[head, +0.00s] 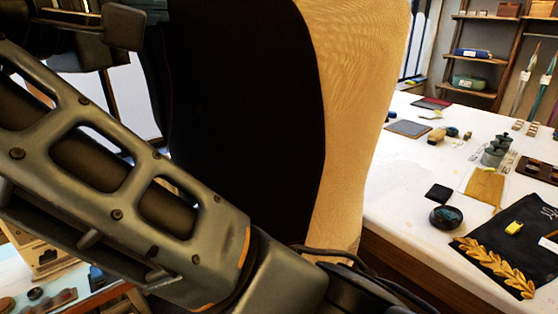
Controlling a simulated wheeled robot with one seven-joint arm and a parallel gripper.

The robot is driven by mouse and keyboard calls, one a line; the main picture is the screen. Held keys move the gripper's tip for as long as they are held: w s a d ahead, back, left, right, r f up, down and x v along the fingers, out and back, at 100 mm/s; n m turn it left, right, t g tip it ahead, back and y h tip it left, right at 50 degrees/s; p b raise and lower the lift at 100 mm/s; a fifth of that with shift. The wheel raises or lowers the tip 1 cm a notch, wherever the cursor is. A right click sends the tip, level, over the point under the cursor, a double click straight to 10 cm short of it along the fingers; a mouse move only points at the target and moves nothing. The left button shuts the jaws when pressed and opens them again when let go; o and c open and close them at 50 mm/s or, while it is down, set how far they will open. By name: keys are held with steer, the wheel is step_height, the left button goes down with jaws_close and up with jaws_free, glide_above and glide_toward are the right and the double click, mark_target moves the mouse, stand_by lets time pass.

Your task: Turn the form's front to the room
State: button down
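The form (250,110) stands upright and very close in the head view, with a wide black panel on the left and tan woven cloth on the right. Its top and bottom run out of the frame or behind my arm. My arm crosses the left and lower part of the view in front of it. Dark blocky parts at the top left, beside the form's left edge, seem to be my gripper (126,20). Its fingers are not clear, and I cannot tell whether it touches the form.
A white-topped table (400,180) on the right holds a black cloth with a gold leaf spray (497,266), a dark round dish (445,217) and small items. Shelves (485,55) stand behind. A lower table (75,285) with small things is at the bottom left.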

steer(key=shift+w+a+r, duration=0.1)
steer(key=shift+w+a, duration=0.55)
steer(key=shift+w+a, duration=0.25)
steer(key=shift+w, duration=0.25)
steer(key=s+d+v, duration=0.1)
steer(key=d+v, duration=0.1)
steer(key=v, duration=1)
steer(key=shift+s, duration=0.3)
